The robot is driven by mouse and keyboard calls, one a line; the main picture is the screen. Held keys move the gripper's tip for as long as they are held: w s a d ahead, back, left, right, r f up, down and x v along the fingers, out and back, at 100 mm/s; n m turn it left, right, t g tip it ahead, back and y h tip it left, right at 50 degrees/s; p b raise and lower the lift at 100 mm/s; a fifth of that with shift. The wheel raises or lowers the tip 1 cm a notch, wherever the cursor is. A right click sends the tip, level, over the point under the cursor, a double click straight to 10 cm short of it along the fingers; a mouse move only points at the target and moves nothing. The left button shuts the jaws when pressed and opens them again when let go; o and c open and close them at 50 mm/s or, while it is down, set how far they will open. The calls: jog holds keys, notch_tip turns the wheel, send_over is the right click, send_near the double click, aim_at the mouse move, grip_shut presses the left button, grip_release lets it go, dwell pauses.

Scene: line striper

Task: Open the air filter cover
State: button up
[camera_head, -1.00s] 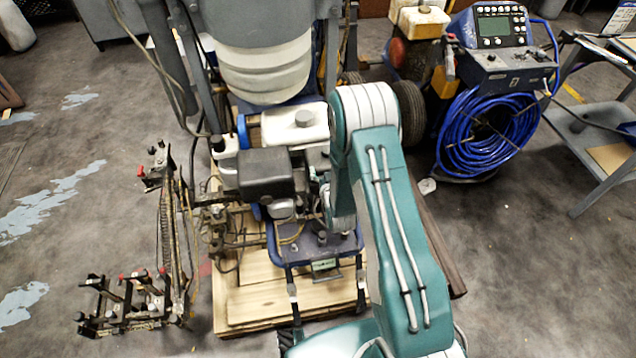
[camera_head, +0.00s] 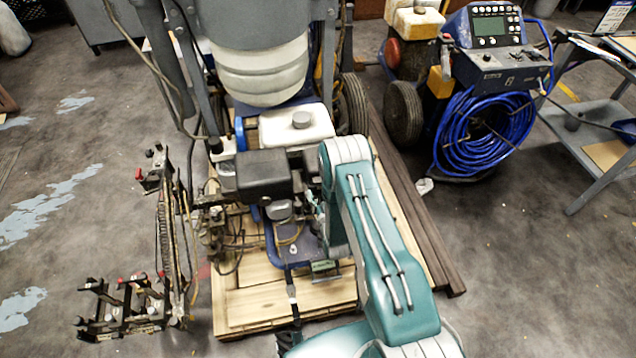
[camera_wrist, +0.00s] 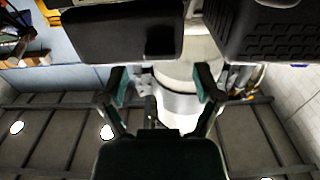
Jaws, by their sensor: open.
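The line striper's engine has a dark grey box-shaped cover (camera_head: 263,175), apparently the air filter cover, beside the white fuel tank (camera_head: 297,125). It looks shut in the head view. In the wrist view, a smooth black box (camera_wrist: 115,32) is at upper left and a ribbed black part (camera_wrist: 268,28) at upper right; I cannot tell which is the air filter cover. My gripper (camera_wrist: 162,85) is open, with its fingers apart below these parts and nothing clearly held between them. In the head view, my arm reaches the engine's right side and largely hides the gripper.
The striper stands on a wooden pallet (camera_head: 290,305). A blue coiled hose (camera_head: 485,135) and another wheeled machine stand at the upper right, near a grey cart (camera_head: 590,150). A metal frame with black brackets (camera_head: 125,305) is at left. Dark beams (camera_head: 425,235) lie right of the pallet.

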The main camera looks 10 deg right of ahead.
aim_at(318, 181)
jog(key=w, duration=0.4)
grip_shut()
jog(key=shift+w+r, duration=0.1)
